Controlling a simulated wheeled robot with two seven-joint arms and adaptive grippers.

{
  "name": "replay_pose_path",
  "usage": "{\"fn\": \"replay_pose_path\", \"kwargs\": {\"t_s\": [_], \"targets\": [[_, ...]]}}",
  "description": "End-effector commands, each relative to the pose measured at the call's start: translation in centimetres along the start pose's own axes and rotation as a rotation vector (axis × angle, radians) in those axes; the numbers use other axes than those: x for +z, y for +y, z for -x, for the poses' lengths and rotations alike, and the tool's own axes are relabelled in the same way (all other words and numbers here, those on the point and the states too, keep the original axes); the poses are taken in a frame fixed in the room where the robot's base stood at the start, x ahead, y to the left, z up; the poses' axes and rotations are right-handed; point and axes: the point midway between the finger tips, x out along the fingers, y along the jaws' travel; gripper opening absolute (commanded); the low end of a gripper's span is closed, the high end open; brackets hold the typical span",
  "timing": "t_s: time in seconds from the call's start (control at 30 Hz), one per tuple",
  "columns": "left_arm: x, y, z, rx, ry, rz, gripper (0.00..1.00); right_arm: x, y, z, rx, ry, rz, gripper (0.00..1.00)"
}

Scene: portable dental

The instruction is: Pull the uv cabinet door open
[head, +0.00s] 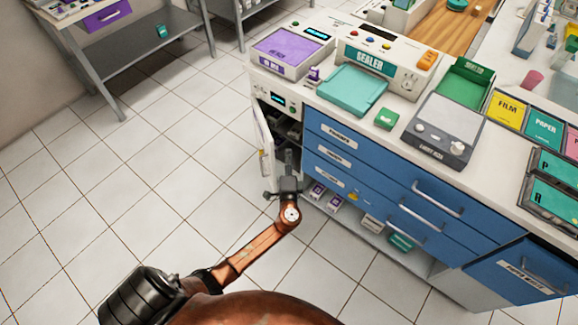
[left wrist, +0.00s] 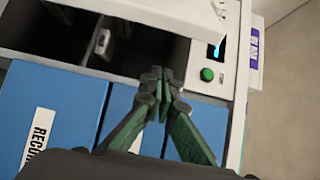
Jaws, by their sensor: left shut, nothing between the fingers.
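The uv cabinet (head: 275,97) is the white unit at the left end of the counter, with a small display and a green button. Its white door (head: 264,150) stands partly open, swung out to the left, and the dark inside shows. My left gripper (head: 288,158) is in front of the opening, to the right of the door. In the left wrist view its green-padded fingers (left wrist: 162,78) are shut together and empty, before the dark opening. Whether they touch the door cannot be told. The green button (left wrist: 207,74) shows there too. My right gripper is not in view.
Blue drawers (head: 400,195) with grey handles adjoin the cabinet on the right, above an open shelf with small boxes. A sealer (head: 385,62), teal tray (head: 352,90) and light box (head: 445,130) are on the counter. Tiled floor (head: 150,165) to the left is clear.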

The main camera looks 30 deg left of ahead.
Motion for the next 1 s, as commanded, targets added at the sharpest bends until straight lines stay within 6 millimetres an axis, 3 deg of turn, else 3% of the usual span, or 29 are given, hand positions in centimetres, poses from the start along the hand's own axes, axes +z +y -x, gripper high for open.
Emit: {"fn": "replay_pose_path", "kwargs": {"t_s": [0.1, 0.4, 1.0], "targets": [[0.0, 0.2, -2.4, 0.000, 0.000, -0.001, 0.00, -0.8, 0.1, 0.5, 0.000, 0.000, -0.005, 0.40], [3.4, 0.1, -1.0, 0.002, 0.001, -0.001, 0.00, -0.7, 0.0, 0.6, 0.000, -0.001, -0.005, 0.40], [3.6, 0.2, -0.7, 0.002, 0.023, -0.001, 0.00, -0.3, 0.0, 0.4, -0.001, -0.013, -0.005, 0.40]]}}
